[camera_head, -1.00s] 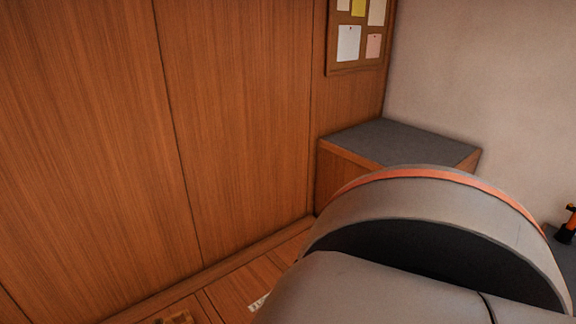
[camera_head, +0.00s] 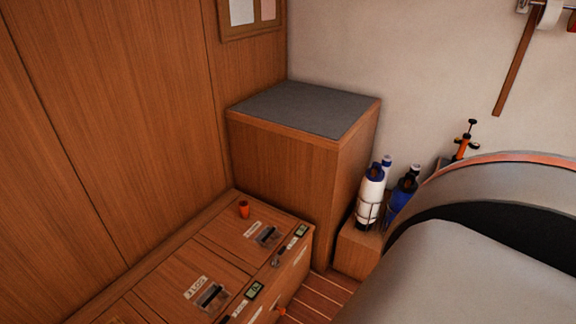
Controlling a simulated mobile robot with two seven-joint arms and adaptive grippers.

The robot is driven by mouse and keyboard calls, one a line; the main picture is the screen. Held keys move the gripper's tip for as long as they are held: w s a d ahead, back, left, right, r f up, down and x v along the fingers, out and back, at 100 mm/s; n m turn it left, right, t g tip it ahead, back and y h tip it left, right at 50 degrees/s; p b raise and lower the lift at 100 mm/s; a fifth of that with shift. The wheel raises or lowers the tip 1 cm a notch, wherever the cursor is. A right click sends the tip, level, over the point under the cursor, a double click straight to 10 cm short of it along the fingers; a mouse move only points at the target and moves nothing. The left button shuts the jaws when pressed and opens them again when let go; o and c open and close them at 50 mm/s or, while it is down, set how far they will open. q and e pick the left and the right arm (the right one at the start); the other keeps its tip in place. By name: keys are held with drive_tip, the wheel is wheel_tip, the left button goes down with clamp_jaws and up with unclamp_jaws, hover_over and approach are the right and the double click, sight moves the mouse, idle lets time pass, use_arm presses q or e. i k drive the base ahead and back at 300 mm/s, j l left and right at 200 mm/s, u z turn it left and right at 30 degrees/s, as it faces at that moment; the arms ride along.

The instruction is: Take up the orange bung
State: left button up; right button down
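A small orange bung (camera_head: 244,209) stands on the wooden locker top (camera_head: 214,238), near its back corner by the wall and the tall cabinet. Another small orange thing shows low at the locker's front edge, too small to make out. Neither of my grippers is in view.
A tall wooden cabinet (camera_head: 290,150) with a grey top stands behind the locker. A white bottle (camera_head: 371,195) and a blue bottle (camera_head: 402,195) stand in racks to its right. The locker lids carry labels, latches and small displays.

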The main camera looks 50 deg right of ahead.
sight(243, 205)
drive_tip(key=z, duration=1.1)
